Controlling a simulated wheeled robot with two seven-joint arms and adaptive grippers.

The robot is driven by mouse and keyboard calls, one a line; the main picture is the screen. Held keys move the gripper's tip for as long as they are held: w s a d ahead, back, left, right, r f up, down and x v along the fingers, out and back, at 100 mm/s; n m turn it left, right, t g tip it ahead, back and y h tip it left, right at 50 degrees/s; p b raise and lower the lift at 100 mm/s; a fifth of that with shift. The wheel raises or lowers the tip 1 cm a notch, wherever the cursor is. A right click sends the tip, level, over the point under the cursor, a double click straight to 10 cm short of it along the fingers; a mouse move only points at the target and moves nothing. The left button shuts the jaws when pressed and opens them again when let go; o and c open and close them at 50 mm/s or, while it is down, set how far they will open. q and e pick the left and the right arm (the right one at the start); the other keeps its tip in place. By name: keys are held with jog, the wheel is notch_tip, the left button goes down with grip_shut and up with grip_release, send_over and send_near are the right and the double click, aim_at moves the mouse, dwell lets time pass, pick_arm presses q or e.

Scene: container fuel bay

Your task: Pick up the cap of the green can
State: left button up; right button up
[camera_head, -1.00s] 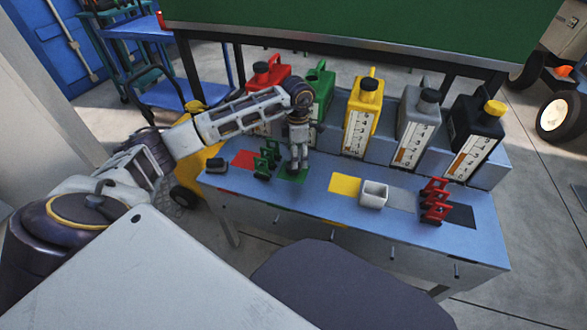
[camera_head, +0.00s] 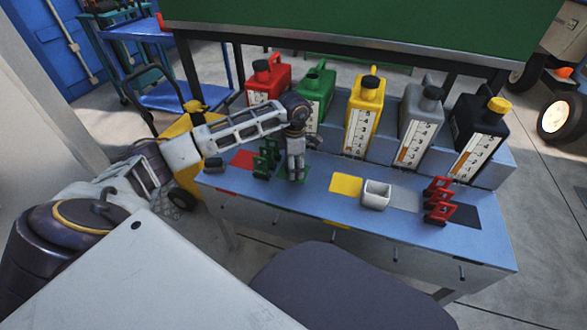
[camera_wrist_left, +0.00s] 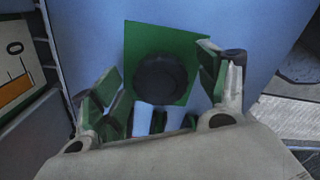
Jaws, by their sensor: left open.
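The green can (camera_head: 318,92) stands at the back of the blue table, between the red and yellow cans; its neck has no cap on it. A round black cap (camera_wrist_left: 160,77) lies on the green square (camera_wrist_left: 140,38) in the left wrist view. My left gripper (camera_head: 295,178) points down over the green square in the head view and hides the cap there. In the left wrist view my left gripper (camera_wrist_left: 161,82) is open, with one finger on each side of the cap and gaps between. The cap looks untouched. My right gripper is not in view.
A green stand (camera_head: 266,157) is close beside my left gripper. Red (camera_head: 268,82), yellow (camera_head: 364,115), grey (camera_head: 422,120) and black (camera_head: 477,128) cans line the back. A white open box (camera_head: 376,196) and a red stand (camera_head: 439,200) are further right.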

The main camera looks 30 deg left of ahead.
pick_arm(q)
jog(key=c, duration=0.9)
jog(key=shift+c, duration=0.2)
jog(key=shift+r+p, duration=0.3)
jog(key=shift+r, duration=0.4)
notch_tip(320, 180, up, 9)
jog(key=p, duration=0.3)
jog(key=shift+f, duration=0.15)
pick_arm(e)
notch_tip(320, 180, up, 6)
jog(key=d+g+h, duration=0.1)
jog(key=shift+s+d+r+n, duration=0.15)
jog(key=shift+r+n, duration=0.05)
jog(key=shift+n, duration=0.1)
